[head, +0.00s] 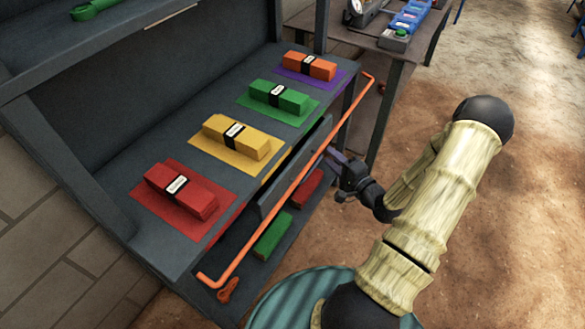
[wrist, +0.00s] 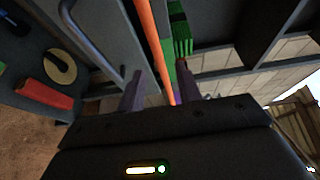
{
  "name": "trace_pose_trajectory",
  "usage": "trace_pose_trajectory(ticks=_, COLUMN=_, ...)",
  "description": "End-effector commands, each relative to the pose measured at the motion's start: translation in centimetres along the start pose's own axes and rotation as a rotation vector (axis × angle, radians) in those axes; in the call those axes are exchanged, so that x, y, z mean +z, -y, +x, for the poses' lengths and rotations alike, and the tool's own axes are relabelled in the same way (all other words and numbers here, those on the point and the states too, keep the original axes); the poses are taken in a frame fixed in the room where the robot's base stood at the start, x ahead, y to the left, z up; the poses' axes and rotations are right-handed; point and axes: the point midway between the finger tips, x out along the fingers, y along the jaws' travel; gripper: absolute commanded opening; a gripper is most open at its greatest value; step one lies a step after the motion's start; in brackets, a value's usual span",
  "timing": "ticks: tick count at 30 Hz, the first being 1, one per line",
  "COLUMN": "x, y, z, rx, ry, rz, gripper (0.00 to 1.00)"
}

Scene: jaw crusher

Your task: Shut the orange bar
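The orange bar (head: 290,190) is a long thin rod with bent ends. It runs along the front of the dark workbench, from the far right corner to the near left. In the wrist view the orange bar (wrist: 151,40) passes through the gap between my fingers. My gripper (head: 329,155) is beside the bar's middle, on its right side. Its two purple fingers also show apart in the wrist view (wrist: 158,85). I cannot tell how deep the bar sits between them or whether they touch it.
Red (head: 180,190), yellow (head: 236,137), green (head: 279,97) and orange (head: 309,65) blocks lie on coloured mats on the bench. A dark panel (head: 296,167) stands behind the bar. A side table (head: 402,47) is at the top right. The floor at right is mostly clear.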

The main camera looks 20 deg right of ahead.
Motion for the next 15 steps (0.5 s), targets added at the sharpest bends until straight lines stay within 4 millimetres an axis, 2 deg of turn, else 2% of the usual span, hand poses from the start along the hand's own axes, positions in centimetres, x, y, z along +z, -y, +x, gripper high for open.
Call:
trace_pose_trajectory(ticks=6, x=-0.1, y=0.0, z=-3.6, rx=0.001, ry=-0.003, rz=0.002, gripper=0.34)
trace_pose_trajectory(ticks=15, x=-0.1, y=0.0, z=-7.8, rx=0.002, ry=-0.003, rz=0.001, gripper=0.34)
